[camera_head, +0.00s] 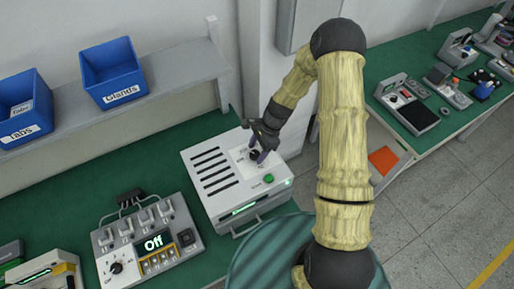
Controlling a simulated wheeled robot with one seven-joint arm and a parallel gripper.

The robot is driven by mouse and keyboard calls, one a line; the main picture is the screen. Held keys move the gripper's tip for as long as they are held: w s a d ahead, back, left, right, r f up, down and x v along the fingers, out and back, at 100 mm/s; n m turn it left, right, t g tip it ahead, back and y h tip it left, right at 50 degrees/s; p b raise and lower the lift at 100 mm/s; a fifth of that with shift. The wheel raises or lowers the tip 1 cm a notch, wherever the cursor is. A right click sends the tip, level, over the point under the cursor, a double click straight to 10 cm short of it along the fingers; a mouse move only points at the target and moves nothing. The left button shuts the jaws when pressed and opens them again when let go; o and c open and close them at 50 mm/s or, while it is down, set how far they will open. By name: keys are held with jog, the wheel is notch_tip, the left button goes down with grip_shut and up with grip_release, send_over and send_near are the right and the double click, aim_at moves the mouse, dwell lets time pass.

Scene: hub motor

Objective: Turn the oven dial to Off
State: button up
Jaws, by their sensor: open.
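The oven (222,193) is a white box with dark slots on its top, a green button and a drawer-like front with a handle. Its dial (254,155) is a dark knob on a light panel at the back right of the top. My gripper (259,150) is open at the dial, with its fingers close around or beside the knob. I cannot tell whether they touch it. The gripper partly hides the dial and its markings, so the dial's setting is not readable.
A control unit (147,246) with a display reading "Off" and its own knob stands left of the oven. Blue bins (111,72) sit on the shelf above. A green stool-like round top (262,262) is in front. Another bench with devices (408,103) is at right.

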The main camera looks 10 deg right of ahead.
jog(key=shift+f, duration=0.2)
jog(key=shift+c, duration=0.3)
jog(key=c, duration=0.9)
jog(key=shift+n, duration=0.3)
jog(key=n+b, duration=0.1)
jog(key=n, duration=0.1)
jog(key=n+g+h+b, duration=0.1)
jog(key=n, duration=0.1)
jog(key=shift+w+a+g, duration=0.15)
jog(key=shift+w+g, duration=0.05)
jog(key=shift+g, duration=0.1)
jog(key=n+b, duration=0.1)
jog(key=n, duration=0.1)
jog(key=n+g+h+b, duration=0.1)
jog(key=n, duration=0.2)
jog(key=shift+w+a+h, duration=0.1)
jog(key=shift+a+h, duration=0.05)
jog(key=shift+h, duration=0.15)
jog(key=shift+r+n, duration=0.1)
jog(key=shift+n, duration=0.2)
